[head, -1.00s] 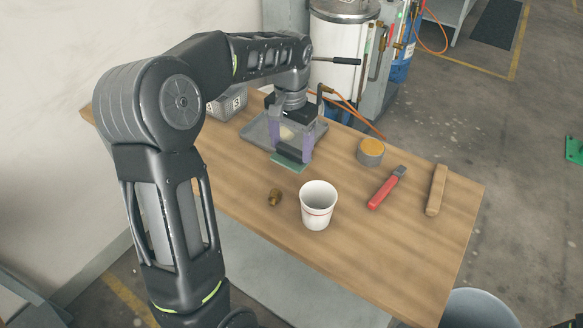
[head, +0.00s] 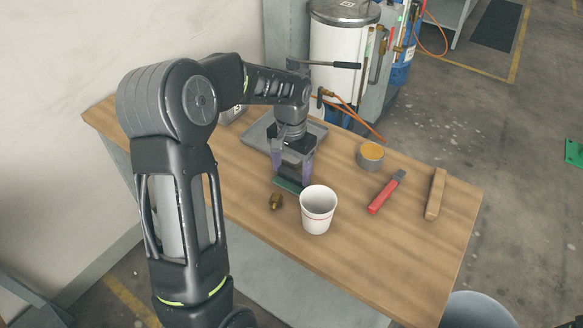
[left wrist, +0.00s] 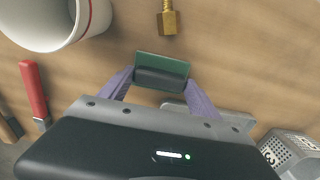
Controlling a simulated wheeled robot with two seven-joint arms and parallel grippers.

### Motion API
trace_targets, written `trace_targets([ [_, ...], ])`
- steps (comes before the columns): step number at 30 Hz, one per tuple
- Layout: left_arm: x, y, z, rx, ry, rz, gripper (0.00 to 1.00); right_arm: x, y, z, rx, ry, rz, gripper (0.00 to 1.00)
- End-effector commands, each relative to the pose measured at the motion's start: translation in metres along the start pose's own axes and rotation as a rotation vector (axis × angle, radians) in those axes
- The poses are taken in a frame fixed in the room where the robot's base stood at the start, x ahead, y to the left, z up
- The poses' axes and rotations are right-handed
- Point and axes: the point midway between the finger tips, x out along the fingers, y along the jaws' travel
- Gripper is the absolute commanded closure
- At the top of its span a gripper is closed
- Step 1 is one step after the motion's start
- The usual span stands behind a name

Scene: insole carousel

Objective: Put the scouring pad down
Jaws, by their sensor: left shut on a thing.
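The scouring pad (head: 288,185) shows a thin green edge below my left gripper (head: 291,172) in the head view. In the left wrist view, the pad (left wrist: 172,62) is green with a dark block-like part (left wrist: 161,79) between the purple fingertips. My left gripper (left wrist: 161,80) is shut on it. The pad is low over the wooden table (head: 240,185), close behind the white cup; I cannot tell whether it touches the wood. My right gripper is in neither view.
A grey tray (head: 257,133) lies behind. A tin (head: 370,156), a red-handled tool (head: 384,194) and a wooden bar (head: 435,194) are to the right. Bare wood lies between them.

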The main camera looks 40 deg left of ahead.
Motion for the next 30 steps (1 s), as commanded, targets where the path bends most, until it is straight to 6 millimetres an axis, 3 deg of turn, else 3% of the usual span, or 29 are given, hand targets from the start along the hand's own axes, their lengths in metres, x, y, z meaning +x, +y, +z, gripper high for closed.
trace_targets([
  [7,0.004,0.000,0.000,0.000,0.000,0.000,0.68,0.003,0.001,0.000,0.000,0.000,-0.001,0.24],
  [8,0.003,0.000,0.000,0.000,0.001,0.000,0.26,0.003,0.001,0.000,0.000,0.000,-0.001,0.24],
  [15,0.003,0.000,0.000,0.000,0.000,0.000,0.07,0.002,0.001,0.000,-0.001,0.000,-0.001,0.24],
  [23,0.002,0.000,0.000,0.000,0.001,0.000,0.06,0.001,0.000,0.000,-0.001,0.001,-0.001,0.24],
  [30,-0.015,0.000,-0.001,0.000,0.004,-0.001,0.06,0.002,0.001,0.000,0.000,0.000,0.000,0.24],
])
